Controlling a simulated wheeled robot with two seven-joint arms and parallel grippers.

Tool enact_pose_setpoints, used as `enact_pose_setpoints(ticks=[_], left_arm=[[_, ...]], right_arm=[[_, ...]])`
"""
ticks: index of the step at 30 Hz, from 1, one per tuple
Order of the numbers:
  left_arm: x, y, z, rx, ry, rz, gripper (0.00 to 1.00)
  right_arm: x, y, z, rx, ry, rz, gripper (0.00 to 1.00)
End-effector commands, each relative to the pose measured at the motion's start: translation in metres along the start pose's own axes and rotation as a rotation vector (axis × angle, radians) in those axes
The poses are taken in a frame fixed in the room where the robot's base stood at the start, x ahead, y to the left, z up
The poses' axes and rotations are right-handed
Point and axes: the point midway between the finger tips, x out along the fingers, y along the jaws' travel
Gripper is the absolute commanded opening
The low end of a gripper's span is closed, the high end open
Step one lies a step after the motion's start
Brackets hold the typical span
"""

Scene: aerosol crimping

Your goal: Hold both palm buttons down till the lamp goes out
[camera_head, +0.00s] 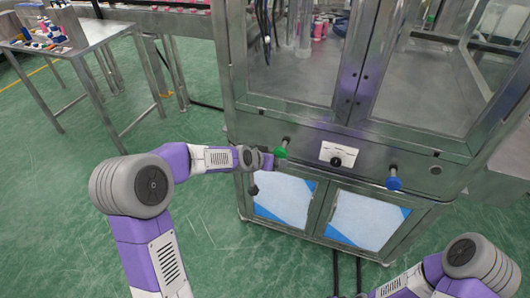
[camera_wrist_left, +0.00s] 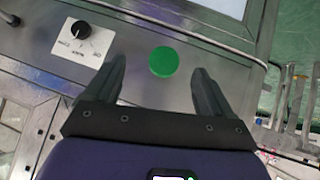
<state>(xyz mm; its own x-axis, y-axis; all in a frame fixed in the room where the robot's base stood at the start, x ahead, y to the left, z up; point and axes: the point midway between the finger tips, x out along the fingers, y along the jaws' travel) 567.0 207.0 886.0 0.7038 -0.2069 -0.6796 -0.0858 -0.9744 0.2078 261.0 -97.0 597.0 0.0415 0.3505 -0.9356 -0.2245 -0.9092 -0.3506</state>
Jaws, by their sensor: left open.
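The green palm button (camera_head: 281,153) sticks out from the machine's front panel, left of the dial. It also shows in the left wrist view (camera_wrist_left: 163,61), between and just beyond my fingertips. My left gripper (camera_head: 262,174) is open and empty beside this button; a gap seems to remain, but contact is hard to judge. Its two dark fingers show apart in the left wrist view (camera_wrist_left: 158,68). The blue palm button (camera_head: 394,183) is on the same panel at the right, with nothing at it. My right gripper is out of view below. I cannot make out a lit lamp.
A white dial plate (camera_head: 346,149) with a black knob sits between the buttons. The steel machine cabinet (camera_head: 300,115) has glass doors above and white-blue panels below. A steel table (camera_head: 75,52) with small items stands at far left. Green floor (camera_head: 60,210) is clear at left.

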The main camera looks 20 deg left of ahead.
Motion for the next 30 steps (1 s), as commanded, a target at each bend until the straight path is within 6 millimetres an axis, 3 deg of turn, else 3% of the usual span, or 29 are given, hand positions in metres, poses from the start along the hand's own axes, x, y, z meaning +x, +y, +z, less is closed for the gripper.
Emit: enact_pose_setpoints(ticks=[3,8,11,24,30], left_arm=[[-0.022,-0.005,-0.019,-0.06,0.006,-0.017,0.83],[-0.027,-0.008,-0.026,-0.097,0.003,-0.024,0.83],[-0.017,-0.008,-0.025,-0.1,0.0,-0.024,0.83],[0.064,-0.01,-0.024,-0.098,0.001,-0.024,0.83],[0.084,-0.011,-0.025,-0.098,0.003,-0.024,0.83]], right_arm=[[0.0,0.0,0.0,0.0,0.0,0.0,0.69],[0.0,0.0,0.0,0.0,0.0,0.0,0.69],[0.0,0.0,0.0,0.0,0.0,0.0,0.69],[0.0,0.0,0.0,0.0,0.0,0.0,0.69],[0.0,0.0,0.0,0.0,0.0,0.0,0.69]])
